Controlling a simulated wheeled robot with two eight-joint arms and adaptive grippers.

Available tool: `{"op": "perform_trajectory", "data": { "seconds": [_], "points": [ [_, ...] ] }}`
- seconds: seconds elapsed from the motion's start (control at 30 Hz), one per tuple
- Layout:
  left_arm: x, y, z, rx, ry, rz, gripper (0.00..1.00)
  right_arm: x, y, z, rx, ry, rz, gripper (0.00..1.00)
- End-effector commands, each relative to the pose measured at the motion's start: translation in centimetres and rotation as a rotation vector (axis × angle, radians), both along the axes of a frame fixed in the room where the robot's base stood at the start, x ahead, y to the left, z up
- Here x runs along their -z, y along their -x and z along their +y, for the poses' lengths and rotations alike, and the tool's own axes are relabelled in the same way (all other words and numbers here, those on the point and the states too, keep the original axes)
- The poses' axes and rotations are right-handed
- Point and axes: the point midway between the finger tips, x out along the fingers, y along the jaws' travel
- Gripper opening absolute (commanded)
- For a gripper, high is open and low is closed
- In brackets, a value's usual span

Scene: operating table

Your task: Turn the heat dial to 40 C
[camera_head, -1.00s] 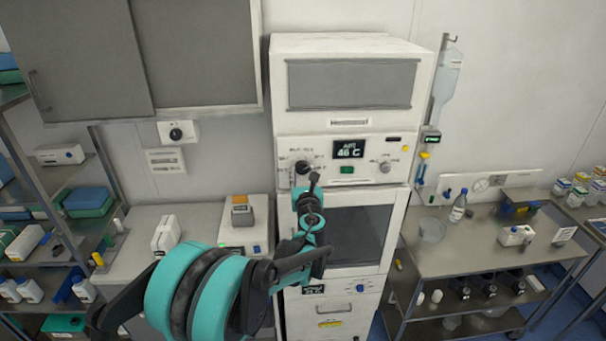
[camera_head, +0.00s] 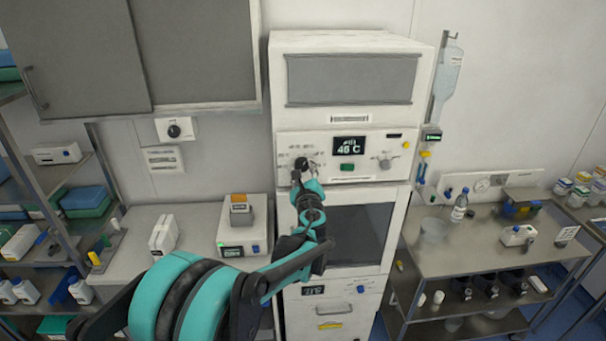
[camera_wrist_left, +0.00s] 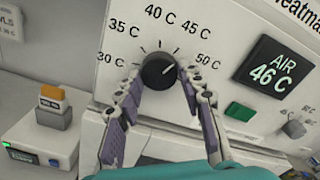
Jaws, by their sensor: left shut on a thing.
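The heat dial (camera_wrist_left: 158,71) is a round black knob with a small white mark, on the white front of a warming cabinet (camera_head: 286,185). A printed scale around it runs from 30 C to 50 C in the left wrist view. The white mark points up and right, toward the 45–50 C side. The display (camera_wrist_left: 273,67) reads AIR 46 C; it also shows in the head view (camera_head: 350,146). My left gripper (camera_wrist_left: 159,76) has one finger on each side of the dial and is shut on it. In the head view the gripper (camera_head: 303,168) largely hides the dial. My right gripper is not in view.
A green button (camera_wrist_left: 240,111) and a smaller grey knob (camera_wrist_left: 294,129) sit right of the dial. A device with an orange-topped block (camera_head: 241,213) stands on the left counter. A steel cart (camera_head: 470,250) with bottles stands at the right.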

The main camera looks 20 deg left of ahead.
Motion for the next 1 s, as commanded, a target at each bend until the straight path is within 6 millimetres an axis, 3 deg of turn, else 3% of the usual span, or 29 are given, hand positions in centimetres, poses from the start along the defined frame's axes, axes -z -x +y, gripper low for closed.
{"op": "perform_trajectory", "data": {
  "seconds": [0.6,1.0],
  "points": [
    [0.0,0.0,0.0,-0.001,0.518,-0.208,0.09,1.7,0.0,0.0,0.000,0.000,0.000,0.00],
    [-0.1,0.0,-0.1,-0.001,0.712,-0.285,0.09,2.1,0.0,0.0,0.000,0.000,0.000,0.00]
  ]
}}
